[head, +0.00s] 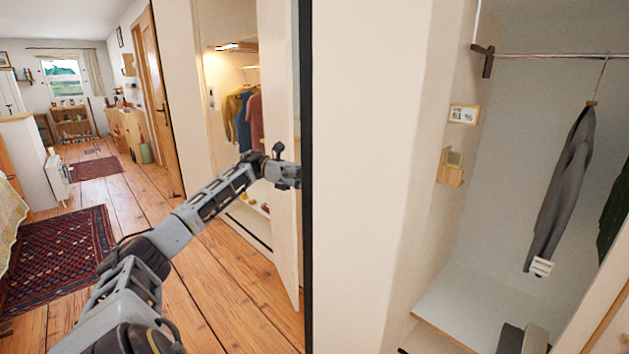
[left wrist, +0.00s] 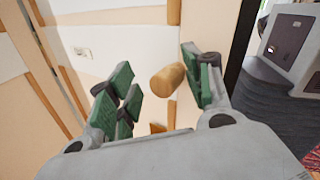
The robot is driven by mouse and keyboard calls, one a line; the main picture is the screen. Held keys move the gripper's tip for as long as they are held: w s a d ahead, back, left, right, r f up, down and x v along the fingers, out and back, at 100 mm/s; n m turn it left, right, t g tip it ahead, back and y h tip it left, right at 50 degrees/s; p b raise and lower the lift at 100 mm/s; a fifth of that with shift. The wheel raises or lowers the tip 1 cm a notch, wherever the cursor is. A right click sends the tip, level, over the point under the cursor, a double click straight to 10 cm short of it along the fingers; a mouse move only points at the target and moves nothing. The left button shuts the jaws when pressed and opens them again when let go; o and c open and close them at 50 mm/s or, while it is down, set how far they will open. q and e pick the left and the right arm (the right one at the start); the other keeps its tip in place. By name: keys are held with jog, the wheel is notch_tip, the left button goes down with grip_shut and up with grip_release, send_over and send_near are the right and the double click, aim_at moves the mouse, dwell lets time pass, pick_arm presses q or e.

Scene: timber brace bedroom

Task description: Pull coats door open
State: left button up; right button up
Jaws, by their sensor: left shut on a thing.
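A pale door (head: 284,230) stands ajar in the head view, seen nearly edge-on. My left gripper (head: 290,176) is at its outer edge, at about mid-height. Behind the door, an alcove holds hanging shirts (head: 241,118). A grey coat (head: 565,185) hangs in an open closet on the right. My right gripper is not in view.
A dark vertical edge (head: 306,120) and a wide pale wall (head: 370,180) stand right of the door. The plank floor (head: 215,285) is clear left of the door. A patterned red rug (head: 62,250) lies further left.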

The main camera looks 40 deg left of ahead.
pick_arm(q)
jog(key=shift+a+f, duration=0.1)
jog(key=shift+a, duration=0.05)
jog(key=s+a, duration=0.2)
jog(key=a, duration=0.9)
jog(key=shift+s+a, duration=0.15)
jog(key=shift+a, duration=0.05)
dwell(0.5)
dwell(0.5)
